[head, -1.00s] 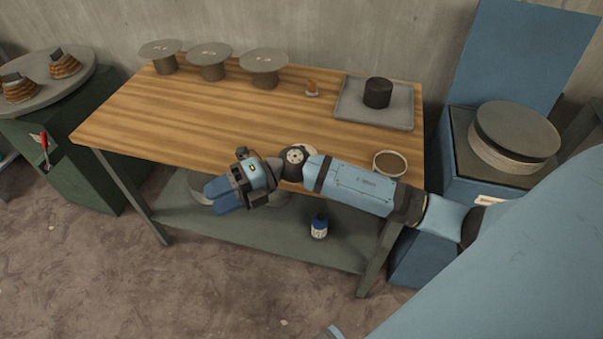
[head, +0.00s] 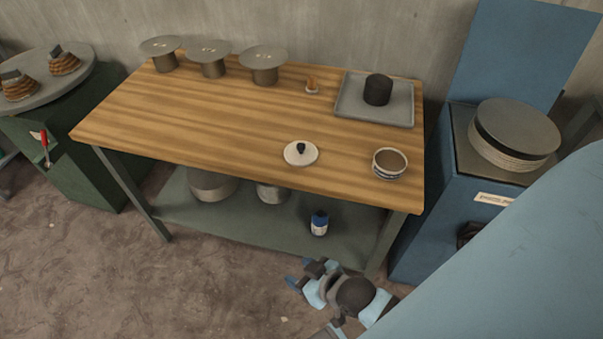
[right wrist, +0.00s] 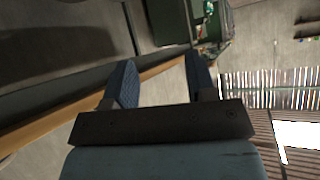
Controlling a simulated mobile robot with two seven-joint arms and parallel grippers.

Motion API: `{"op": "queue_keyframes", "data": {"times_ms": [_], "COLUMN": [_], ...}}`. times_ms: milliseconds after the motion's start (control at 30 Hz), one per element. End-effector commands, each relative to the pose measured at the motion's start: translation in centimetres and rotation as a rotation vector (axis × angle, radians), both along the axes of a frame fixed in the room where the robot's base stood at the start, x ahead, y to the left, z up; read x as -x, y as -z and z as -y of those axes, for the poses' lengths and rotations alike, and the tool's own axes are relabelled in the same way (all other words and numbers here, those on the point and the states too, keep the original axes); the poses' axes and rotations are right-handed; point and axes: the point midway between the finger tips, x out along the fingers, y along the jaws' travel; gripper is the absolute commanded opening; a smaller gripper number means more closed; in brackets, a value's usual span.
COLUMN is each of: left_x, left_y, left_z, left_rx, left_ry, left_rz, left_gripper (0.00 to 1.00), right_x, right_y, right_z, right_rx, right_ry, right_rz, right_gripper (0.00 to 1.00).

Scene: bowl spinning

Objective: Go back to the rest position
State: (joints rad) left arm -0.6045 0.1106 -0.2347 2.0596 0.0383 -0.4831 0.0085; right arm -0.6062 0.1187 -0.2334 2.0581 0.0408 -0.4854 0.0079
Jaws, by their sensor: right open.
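My right gripper (head: 308,280) is low in front of the table's lower shelf in the head view, clear of the tabletop. In the right wrist view its two blue fingers (right wrist: 161,82) stand apart with nothing between them. My left gripper is not in view. The wooden table (head: 200,115) is in the middle of the head view. A bowl (head: 389,164) and a white lid with a dark knob (head: 300,153) sit near its front edge at the right.
Three round discs on stands (head: 208,52) line the table's back. A grey tray (head: 350,108) holds a dark cylinder (head: 378,90). A blue cabinet with a round wheel (head: 515,130) stands at the right. A blue bottle (head: 319,223) is on the lower shelf. Open floor lies in front.

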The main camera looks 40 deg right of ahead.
Motion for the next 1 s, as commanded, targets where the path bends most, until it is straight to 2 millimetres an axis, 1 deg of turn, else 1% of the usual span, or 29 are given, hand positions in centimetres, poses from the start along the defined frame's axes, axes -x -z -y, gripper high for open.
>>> {"op": "queue_keyframes", "data": {"times_ms": [67,167,267,300,433,500,600,700,767,1000], "left_x": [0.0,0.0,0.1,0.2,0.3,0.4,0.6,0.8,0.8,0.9], "left_y": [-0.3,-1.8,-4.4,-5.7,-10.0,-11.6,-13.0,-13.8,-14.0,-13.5], "left_z": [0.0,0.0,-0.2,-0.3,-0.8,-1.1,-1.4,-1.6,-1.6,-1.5], "left_rx": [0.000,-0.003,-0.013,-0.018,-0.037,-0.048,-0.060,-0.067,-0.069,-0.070], "left_ry": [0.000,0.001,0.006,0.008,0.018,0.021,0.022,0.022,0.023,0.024], "left_rz": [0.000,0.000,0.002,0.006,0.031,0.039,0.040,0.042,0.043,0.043], "left_gripper": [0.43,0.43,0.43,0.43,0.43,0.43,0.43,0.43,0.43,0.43], "right_x": [0.0,0.0,0.1,0.2,0.3,0.4,0.5,0.5,0.6,0.8], "right_y": [-0.2,-1.7,-4.4,-5.7,-9.7,-11.4,-13.2,-14.4,-14.6,-13.7], "right_z": [0.0,0.1,0.2,0.3,0.6,0.7,0.9,1.0,1.0,1.1], "right_rx": [0.001,0.005,0.014,0.018,0.032,0.040,0.047,0.052,0.055,0.061], "right_ry": [0.000,-0.002,-0.005,-0.006,-0.012,-0.014,-0.016,-0.017,-0.018,-0.020], "right_rz": [0.001,0.003,0.010,0.014,0.028,0.032,0.041,0.050,0.054,0.047], "right_gripper": [0.51,0.51,0.51,0.51,0.51,0.51,0.51,0.51,0.51,0.51]}}
